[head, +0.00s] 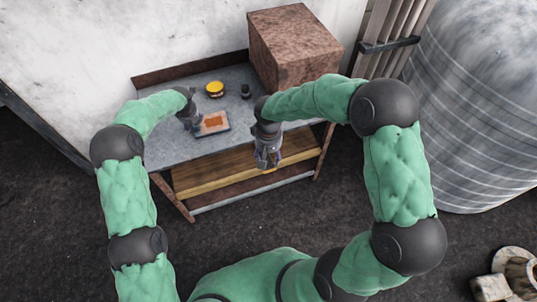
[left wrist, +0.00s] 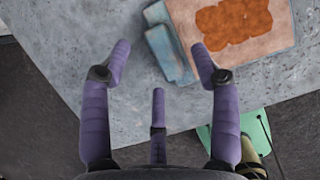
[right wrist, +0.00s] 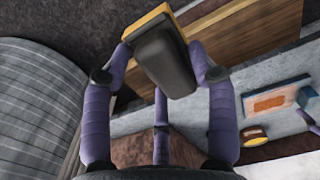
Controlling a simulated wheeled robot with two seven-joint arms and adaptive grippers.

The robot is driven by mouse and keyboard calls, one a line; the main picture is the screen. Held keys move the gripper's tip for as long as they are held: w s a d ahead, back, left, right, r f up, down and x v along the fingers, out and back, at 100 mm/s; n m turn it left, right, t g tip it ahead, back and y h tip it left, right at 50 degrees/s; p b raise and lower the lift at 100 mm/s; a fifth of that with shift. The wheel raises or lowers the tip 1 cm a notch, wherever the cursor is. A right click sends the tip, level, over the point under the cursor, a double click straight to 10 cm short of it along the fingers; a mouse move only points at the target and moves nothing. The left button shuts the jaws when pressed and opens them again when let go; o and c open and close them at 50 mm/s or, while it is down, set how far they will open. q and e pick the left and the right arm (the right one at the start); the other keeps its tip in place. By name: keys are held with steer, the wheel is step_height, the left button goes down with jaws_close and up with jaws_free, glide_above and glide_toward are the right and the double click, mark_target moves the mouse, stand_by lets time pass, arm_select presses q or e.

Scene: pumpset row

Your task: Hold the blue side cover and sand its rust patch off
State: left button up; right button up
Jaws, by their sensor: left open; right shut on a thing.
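The side cover (head: 212,125) lies flat on the grey table, with blue edges and an orange rust patch (left wrist: 234,22) on its pale brownish face. Its blue edge tab (left wrist: 165,48) shows in the left wrist view. My left gripper (left wrist: 160,55) is open at the cover's left side, its fingertips around the tab's near end; contact cannot be told. My right gripper (head: 267,160) is shut on a dark block with a yellow-orange base (right wrist: 166,62), held out over the table's front edge, to the right of the cover.
The grey table (head: 180,148) has a wooden lower shelf (head: 215,178). A yellow tin (head: 215,88) and a small dark object (head: 245,91) stand behind the cover. A large rusty box (head: 293,45) fills the back right corner. A ribbed tank (head: 480,110) stands to the right.

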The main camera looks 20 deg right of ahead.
arm_select(q)
steer(key=shift+x, duration=1.3)
steer(key=shift+c, duration=0.3)
jaws_close()
steer(key=shift+o, duration=0.2)
jaws_free()
